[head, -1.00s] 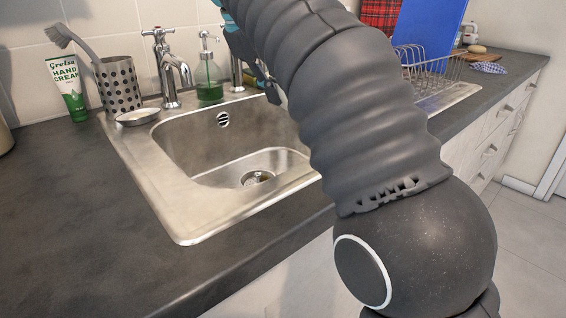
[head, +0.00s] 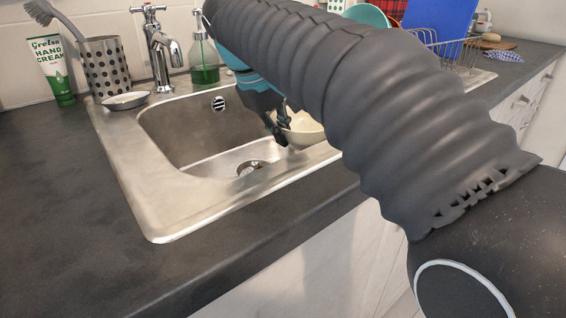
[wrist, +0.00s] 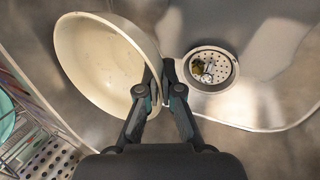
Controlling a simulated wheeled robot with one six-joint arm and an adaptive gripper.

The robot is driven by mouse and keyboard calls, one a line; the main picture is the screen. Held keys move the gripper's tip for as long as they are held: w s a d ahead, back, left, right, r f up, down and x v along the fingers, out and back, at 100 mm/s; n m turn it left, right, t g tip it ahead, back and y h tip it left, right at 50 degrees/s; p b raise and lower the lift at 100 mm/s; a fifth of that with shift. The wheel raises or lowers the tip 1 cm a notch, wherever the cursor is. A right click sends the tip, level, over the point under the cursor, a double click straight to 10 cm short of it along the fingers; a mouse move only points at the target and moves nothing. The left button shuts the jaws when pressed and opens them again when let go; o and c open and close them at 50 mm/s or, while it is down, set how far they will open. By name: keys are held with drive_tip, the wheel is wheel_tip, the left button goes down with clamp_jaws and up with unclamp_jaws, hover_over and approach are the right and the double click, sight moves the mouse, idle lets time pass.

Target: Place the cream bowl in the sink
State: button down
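The cream bowl (head: 303,130) is held at the right side of the sink basin in the head view, partly hidden by my arm. In the wrist view the bowl (wrist: 100,62) is tilted, with its inside showing. My gripper (head: 280,125) is shut on the bowl's rim; its fingers (wrist: 160,88) meet at the rim in the wrist view. The steel sink (head: 185,150) lies below, its drain (head: 250,167) open to view. The drain strainer also shows to the right of the bowl in the wrist view (wrist: 211,68). The bowl appears to be above the basin floor, not resting on it.
A tap (head: 160,50), a soap bottle (head: 204,65), a small dish (head: 126,100), a perforated cup with a brush (head: 105,68) and a hand cream tube (head: 52,70) line the back. A wire dish rack (head: 455,50) stands right. The left counter (head: 60,200) is clear.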

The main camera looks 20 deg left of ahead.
drive_tip(key=shift+f+b, duration=0.5)
drive_tip(key=shift+f, duration=2.1)
drive_tip(key=shift+f, duration=0.2)
drive_tip(key=c, duration=1.6)
unclamp_jaws()
drive_tip(key=p+v, duration=0.2)
drive_tip(key=v, duration=1)
drive_tip(key=shift+r+p, duration=0.15)
drive_tip(key=shift+p, duration=0.25)
drive_tip(key=shift+s, duration=0.1)
